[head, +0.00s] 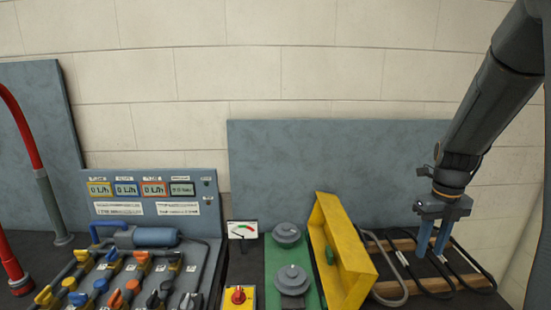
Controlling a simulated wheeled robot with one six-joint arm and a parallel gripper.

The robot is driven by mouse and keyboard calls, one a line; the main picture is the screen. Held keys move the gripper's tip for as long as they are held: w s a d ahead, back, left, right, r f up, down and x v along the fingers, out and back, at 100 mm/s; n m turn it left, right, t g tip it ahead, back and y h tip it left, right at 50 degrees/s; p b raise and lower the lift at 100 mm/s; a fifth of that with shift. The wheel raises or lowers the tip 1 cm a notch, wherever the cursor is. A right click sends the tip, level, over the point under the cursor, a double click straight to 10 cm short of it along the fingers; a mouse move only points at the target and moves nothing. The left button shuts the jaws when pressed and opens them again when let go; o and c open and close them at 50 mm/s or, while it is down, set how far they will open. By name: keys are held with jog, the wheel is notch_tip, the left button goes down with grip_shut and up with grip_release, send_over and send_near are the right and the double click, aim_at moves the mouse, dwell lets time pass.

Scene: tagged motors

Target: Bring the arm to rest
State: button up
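My arm comes in from the upper right. My gripper (431,252) points down at the right of the head view. Its two blue fingers are apart, and I see nothing between them. The fingertips are over or just in front of a wooden rack (408,244) with dark hooked rods (462,262). I cannot tell whether they touch it.
A yellow panel (340,250) stands tilted left of my gripper, beside a green base with two grey round parts (292,279). A red-knobbed yellow box (238,297), a gauge (242,230) and a valve panel (150,208) are further left. The space above is free.

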jog(key=s+a+n+t, duration=0.1)
jog(key=s+a+n, duration=0.5)
jog(key=a+n, duration=0.85)
jog(key=s+a+n+t, duration=0.2)
jog(key=s+a+n, duration=0.45)
jog(key=n, duration=1.45)
notch_tip(320, 180, down, 12)
jog(key=g+b, duration=0.2)
jog(key=b, duration=0.8)
jog(key=shift+w+r, duration=0.25)
jog(key=shift+m, duration=0.25)
